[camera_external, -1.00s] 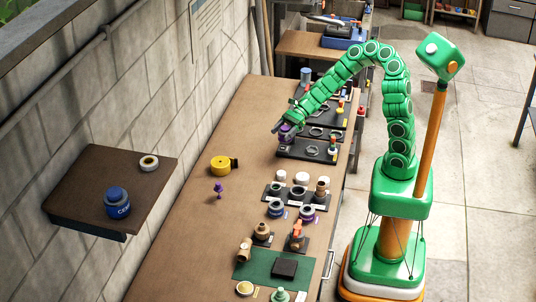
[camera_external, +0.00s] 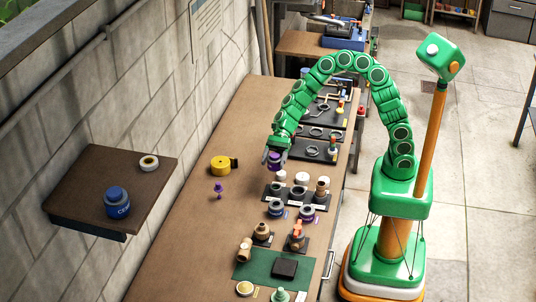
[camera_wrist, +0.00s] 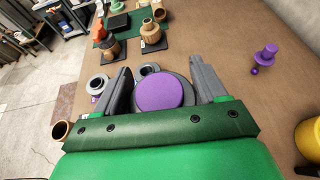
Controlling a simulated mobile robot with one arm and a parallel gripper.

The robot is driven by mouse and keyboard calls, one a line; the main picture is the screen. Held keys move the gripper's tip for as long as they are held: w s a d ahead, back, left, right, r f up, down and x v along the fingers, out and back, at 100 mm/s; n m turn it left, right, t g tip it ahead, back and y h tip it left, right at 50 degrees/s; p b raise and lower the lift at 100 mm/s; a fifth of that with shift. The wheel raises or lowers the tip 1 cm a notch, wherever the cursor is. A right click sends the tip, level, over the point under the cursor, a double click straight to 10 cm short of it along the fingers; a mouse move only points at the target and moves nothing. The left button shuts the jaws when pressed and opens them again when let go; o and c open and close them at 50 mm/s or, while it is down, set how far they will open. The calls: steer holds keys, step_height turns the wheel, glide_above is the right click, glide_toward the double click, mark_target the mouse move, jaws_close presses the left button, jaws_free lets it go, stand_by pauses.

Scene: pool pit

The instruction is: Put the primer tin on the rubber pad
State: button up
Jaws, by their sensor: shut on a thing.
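My gripper (camera_external: 274,156) is shut on the purple primer tin (camera_external: 274,163) and holds it above the workbench, behind the row of fittings. In the wrist view the tin's round purple top (camera_wrist: 159,92) shows between the two grey fingers. A dark square pad (camera_external: 285,268), which looks like the rubber pad, lies on the green mat at the near end of the bench. It also shows at the top of the wrist view (camera_wrist: 117,22), with nothing on it. The tin is well apart from the pad.
Pipe fittings on dark stands (camera_external: 297,242) and a black rack (camera_external: 273,194) stand between my gripper and the green mat (camera_external: 250,265). A yellow tape (camera_external: 221,167) and a small purple piece (camera_external: 218,188) are to the left. A wall shelf (camera_external: 80,205) holds a blue can (camera_external: 117,203).

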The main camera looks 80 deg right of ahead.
steer(key=s+a+r+n+g+h, duration=0.15)
steer(key=s+a+n+g, duration=0.35)
steer(key=s+a, duration=0.8)
steer(key=s+a+r+n+g+h, duration=0.1)
steer(key=s+a+n+g+h, duration=0.3)
steer(key=s+a, duration=1)
steer(key=g+y, duration=0.1)
steer(key=y, duration=0.1)
glide_above(288, 274)
steer(key=d, duration=0.1)
steer(key=shift+n+h, duration=0.25)
steer(key=shift+n, duration=0.15)
steer(key=f, duration=0.8)
steer(key=shift+s+d+f, duration=0.1)
steer(key=shift+s+f, duration=0.1)
steer(key=shift+s, duration=0.2)
steer(key=shift+w+a+f, duration=0.3)
steer(key=shift+a+f, duration=0.1)
steer(key=shift+f, duration=0.05)
steer(key=shift+a+f, duration=0.15)
steer(key=shift+f, duration=1.6)
steer(key=shift+f, duration=0.15)
steer(key=o, duration=1.2)
